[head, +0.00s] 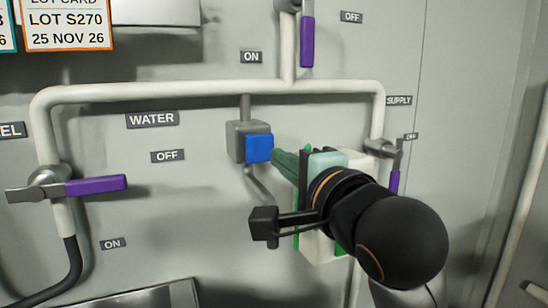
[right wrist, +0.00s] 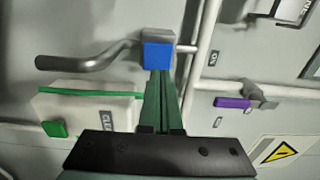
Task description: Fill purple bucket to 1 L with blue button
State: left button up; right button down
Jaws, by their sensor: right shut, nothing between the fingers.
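The blue button (head: 259,148) sits on the front of a grey box (head: 240,140) under the white water pipe. It also shows in the right wrist view (right wrist: 157,56). My right gripper (head: 279,158) is shut and empty. Its green fingertips are at the lower right edge of the button in the head view; whether they touch or press it I cannot tell. A grey spout (head: 260,186) runs down from the box, partly hidden by my gripper. I see no purple bucket in either view. My left gripper is not in view.
A purple-handled valve (head: 95,186) is on the left pipe; other purple handles are at the top (head: 307,42) and right (head: 395,182). A metal basin edge (head: 150,296) shows at the bottom. A white box with a green edge (right wrist: 90,105) shows in the wrist view.

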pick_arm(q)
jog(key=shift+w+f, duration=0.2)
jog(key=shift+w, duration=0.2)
pick_arm(e)
jog(key=v, duration=0.6)
jog(key=shift+s+d, duration=0.2)
jog(key=shift+s, duration=0.05)
jog(key=shift+f, duration=0.15)
